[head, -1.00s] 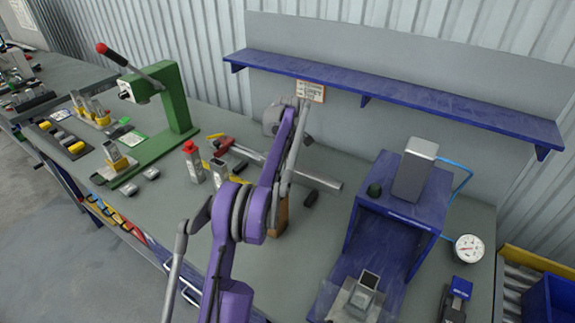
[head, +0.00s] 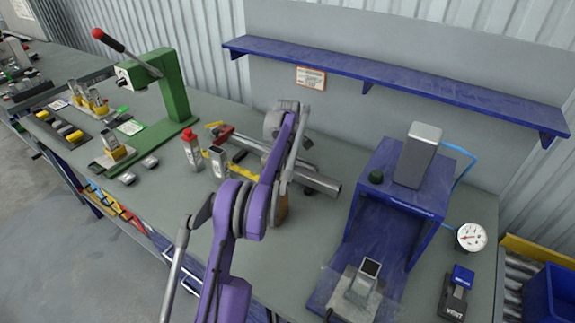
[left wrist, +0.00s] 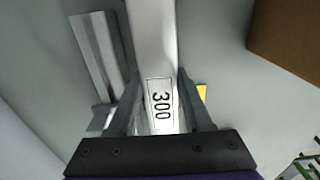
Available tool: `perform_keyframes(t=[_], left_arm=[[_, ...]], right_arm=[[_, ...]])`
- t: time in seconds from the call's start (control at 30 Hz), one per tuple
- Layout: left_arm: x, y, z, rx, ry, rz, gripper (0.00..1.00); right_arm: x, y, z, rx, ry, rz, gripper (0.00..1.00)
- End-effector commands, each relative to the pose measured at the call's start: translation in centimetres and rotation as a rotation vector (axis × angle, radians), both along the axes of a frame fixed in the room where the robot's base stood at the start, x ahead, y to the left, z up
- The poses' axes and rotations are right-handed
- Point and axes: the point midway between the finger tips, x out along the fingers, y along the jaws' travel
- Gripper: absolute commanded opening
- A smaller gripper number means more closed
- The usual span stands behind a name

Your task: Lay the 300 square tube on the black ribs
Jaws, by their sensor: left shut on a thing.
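The 300 square tube (head: 322,184) is a long pale grey bar, partly hidden behind my purple left arm in the head view. In the left wrist view the tube (left wrist: 153,40) runs between the fingers of my left gripper (left wrist: 157,88), with its 300 label showing. The gripper is shut on it; in the head view the arm hides the fingers. A small black piece (head: 307,191), seemingly one of the black ribs, shows beside the tube's right part. I cannot tell whether the tube touches it. My right gripper is not in view.
A blue press frame (head: 412,205) stands to the right, with a gauge (head: 471,237) beside it. A red-topped block (head: 191,150) and a grey upright block (head: 218,163) stand left of my arm. A green lever press (head: 172,100) is further left. A brown block (left wrist: 290,35) is near the gripper.

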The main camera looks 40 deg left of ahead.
Motion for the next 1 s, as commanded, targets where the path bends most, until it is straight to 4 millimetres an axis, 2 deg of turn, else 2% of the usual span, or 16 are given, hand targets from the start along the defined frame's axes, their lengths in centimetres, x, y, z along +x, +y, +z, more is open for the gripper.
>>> perform_keyframes(t=[0.7,0.73,0.9,1.0], left_arm=[[0.02,-0.01,-0.74,0.000,0.000,0.000,0.00],[0.02,-0.01,-0.71,0.000,0.000,0.000,0.53],[0.03,-0.01,-0.67,0.000,0.000,0.000,0.84],[0.03,-0.01,-0.68,0.000,0.000,0.000,0.85]], right_arm=[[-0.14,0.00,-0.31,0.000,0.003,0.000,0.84],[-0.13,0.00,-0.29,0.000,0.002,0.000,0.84],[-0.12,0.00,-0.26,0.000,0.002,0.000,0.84],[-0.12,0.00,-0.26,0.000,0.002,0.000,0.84]])
